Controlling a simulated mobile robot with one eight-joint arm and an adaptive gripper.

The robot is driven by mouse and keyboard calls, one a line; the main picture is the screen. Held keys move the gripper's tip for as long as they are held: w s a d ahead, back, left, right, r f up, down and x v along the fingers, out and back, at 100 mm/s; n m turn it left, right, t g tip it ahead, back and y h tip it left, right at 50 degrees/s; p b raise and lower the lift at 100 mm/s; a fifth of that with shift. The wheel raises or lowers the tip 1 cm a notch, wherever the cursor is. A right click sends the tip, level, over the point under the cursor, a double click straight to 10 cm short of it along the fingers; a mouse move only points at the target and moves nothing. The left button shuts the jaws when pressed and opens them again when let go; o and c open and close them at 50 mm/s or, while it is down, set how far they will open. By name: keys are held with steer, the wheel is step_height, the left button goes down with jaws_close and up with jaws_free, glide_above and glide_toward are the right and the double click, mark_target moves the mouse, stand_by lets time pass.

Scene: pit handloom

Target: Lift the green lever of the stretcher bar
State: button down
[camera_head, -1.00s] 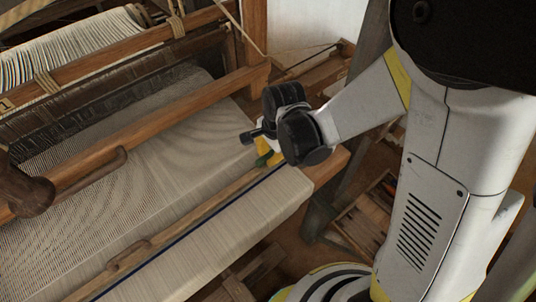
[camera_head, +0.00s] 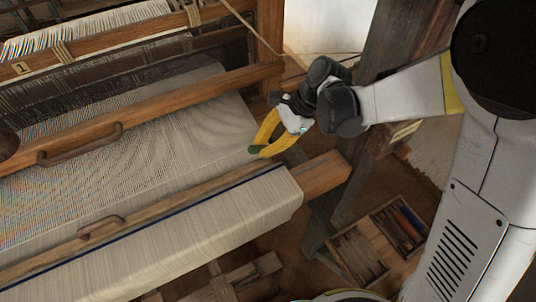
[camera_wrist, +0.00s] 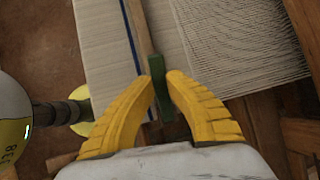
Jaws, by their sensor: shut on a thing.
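The stretcher bar (camera_head: 150,212) is a long wooden strip lying across the pale cloth (camera_head: 215,208), alongside a dark blue line. It also shows in the wrist view (camera_wrist: 146,35). Its green lever (camera_wrist: 161,90) is between the yellow fingers of my gripper (camera_wrist: 161,83) at the bar's end. In the head view, my gripper (camera_head: 256,150) is at the cloth's right edge, with its fingers sloping down left and a bit of green at the tips. It is shut on the green lever. The fingers hide part of the lever, and its exact angle is hard to tell.
A wooden beam end (camera_head: 325,175) sticks out below and right of my gripper. A loom post (camera_head: 270,40) rises behind it. A wooden crossbar with a handle (camera_head: 80,145) spans the cloth. A tool box (camera_head: 380,240) stands on the floor at right.

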steer(key=shift+w+d+r+g+y+b, duration=0.2)
steer(key=shift+d+g+y+b, duration=0.15)
steer(key=shift+g+y+b, duration=0.4)
steer(key=shift+r+y, duration=0.1)
steer(key=shift+y, duration=0.15)
steer(key=c, duration=1.3)
jaws_free()
steer(key=shift+c, duration=0.2)
steer(key=shift+r, duration=0.1)
step_height(320, 180, up, 10)
